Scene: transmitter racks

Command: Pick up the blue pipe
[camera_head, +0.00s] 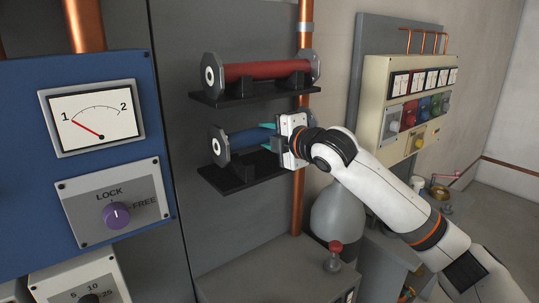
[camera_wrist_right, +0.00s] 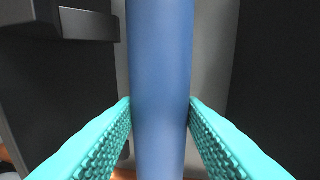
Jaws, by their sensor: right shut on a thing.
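The blue pipe (camera_head: 248,137) lies level on the lower black shelf (camera_head: 241,180), with a grey end flange at its left end. My right gripper (camera_head: 271,137) reaches it from the right and hides its right end. In the right wrist view the blue pipe (camera_wrist_right: 160,80) runs between the two teal ribbed fingers of my right gripper (camera_wrist_right: 160,118), which touch it on both sides. The gripper is shut on the pipe. My left gripper is not in view.
A red pipe (camera_head: 266,71) rests on the upper black shelf (camera_head: 222,98), just above. A copper pipe (camera_head: 298,211) runs vertically behind my right gripper. A blue panel (camera_head: 25,190) stands at left, a cream control box (camera_head: 376,85) at right.

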